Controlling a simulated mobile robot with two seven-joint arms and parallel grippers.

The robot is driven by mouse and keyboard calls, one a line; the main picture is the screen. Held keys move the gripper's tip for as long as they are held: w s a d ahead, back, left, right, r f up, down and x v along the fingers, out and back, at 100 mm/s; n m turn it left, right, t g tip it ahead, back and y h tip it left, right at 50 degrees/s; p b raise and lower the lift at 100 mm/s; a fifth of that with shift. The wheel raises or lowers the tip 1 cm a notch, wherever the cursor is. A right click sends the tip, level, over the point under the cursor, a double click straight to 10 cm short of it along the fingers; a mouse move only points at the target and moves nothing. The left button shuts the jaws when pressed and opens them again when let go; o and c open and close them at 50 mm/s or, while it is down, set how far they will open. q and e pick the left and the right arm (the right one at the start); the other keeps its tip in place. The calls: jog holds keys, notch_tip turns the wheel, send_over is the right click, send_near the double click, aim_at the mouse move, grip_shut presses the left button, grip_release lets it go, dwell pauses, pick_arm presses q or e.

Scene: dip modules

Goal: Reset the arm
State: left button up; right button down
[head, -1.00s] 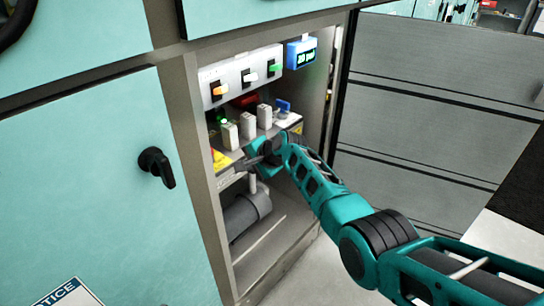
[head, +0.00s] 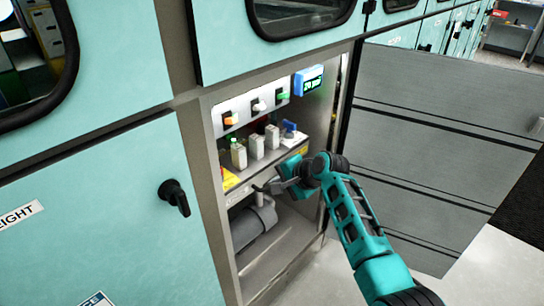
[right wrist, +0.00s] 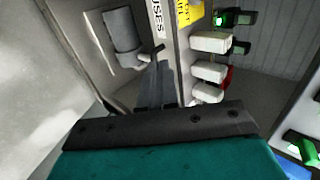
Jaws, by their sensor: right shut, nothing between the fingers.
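My right arm (head: 352,215), teal and black, reaches from the lower right to the open cabinet (head: 197,165). Its gripper (head: 264,188) is shut and empty, in front of the cabinet's opening, just below the fuse shelf's front edge. In the right wrist view the closed dark fingers (right wrist: 156,82) point toward the shelf edge with its "FUSES" label (right wrist: 157,20). White fuse blocks (head: 257,147) stand in a row on the shelf, and they also show in the wrist view (right wrist: 209,71). My left gripper is in neither view.
Above the shelf is a panel with orange, white and green switches (head: 259,104) and a blue display (head: 308,80). A grey cylinder (head: 252,226) lies in the lower compartment. The cabinet's grey door (head: 430,150) stands open at right. Floor is free below.

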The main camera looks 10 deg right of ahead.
jog(key=s+d+f+n+t+h+p, duration=0.1)
jog(key=s+d+f+n+h, duration=0.1)
jog(key=s+d+f, duration=0.35)
jog(key=s+d+f+n+t+h+p, duration=0.1)
jog(key=s+d+f+n+p, duration=0.15)
jog(key=s, duration=0.55)
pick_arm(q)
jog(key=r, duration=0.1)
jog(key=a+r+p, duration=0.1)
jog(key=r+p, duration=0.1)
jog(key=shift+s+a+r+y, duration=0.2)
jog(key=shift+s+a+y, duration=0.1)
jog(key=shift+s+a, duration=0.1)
pick_arm(e)
jog(key=s+d+r+n+t, duration=0.1)
jog(key=s+n, duration=0.3)
jog(key=s, duration=0.4)
jog(key=s+d+r+n+h, duration=0.1)
jog(key=s+n, duration=0.3)
jog(key=s, duration=0.5)
jog(key=shift+r+t, duration=0.4)
jog(key=shift+r, duration=0.1)
jog(key=shift+s, duration=0.1)
